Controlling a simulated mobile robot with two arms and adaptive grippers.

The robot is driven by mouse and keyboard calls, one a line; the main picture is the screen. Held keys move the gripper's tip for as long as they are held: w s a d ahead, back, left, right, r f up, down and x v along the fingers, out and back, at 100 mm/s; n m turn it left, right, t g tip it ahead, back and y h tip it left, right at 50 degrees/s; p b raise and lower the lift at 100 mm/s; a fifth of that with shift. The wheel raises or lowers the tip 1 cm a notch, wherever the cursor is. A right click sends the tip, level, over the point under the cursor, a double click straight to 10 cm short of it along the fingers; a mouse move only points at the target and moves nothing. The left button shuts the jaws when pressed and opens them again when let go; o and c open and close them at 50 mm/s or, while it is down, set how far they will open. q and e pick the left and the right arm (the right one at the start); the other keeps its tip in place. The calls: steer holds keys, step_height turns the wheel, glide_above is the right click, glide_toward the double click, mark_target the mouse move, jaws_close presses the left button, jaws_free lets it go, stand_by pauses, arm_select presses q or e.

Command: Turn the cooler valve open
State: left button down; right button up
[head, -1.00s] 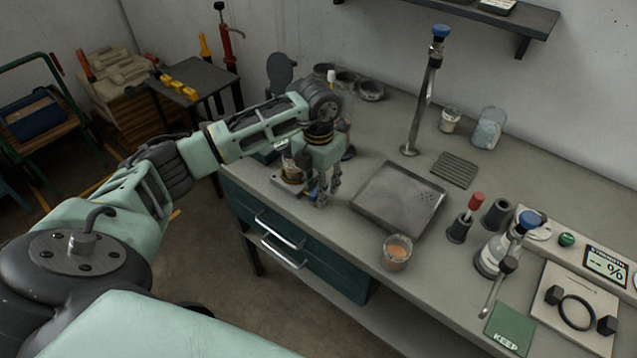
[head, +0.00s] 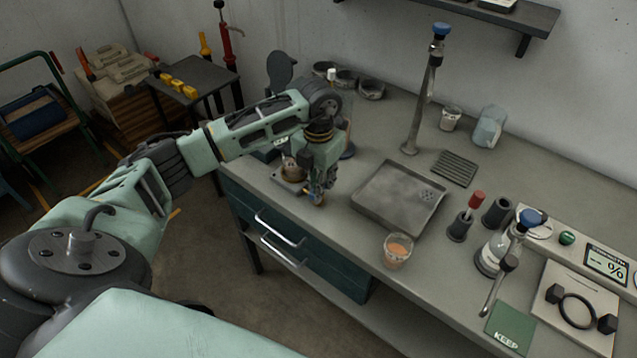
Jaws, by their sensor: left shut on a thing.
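My left gripper (head: 317,194) points down at the bench near its front left edge. Its fingers are shut on a small part at the front right corner of a small metal unit (head: 288,185); this looks like the cooler valve's handle, though the fingers hide most of it. A bit of brass or orange colour shows at the fingertips. A round, brass-toned part stands on the unit, just left of the gripper. How far the valve is turned cannot be seen. My right gripper is not in view.
A shallow metal tray (head: 399,201) lies right of the gripper, with a glass of orange-brown liquid (head: 397,251) in front of it. A tall tap with a blue knob (head: 440,30) stands behind. Bottles, holders and a strength display (head: 606,264) fill the right side.

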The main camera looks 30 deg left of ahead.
arm_select(q)
steer(key=n, duration=0.3)
steer(key=shift+b, duration=0.4)
steer(key=n, duration=0.3)
steer(key=shift+n, duration=0.3)
steer(key=n, duration=0.5)
steer(key=shift+n+b, duration=0.4)
steer(key=shift+n, duration=0.3)
steer(key=c, duration=1.6)
jaws_free()
steer(key=shift+c, duration=0.2)
steer(key=shift+r, duration=0.1)
step_height(320, 180, up, 12)
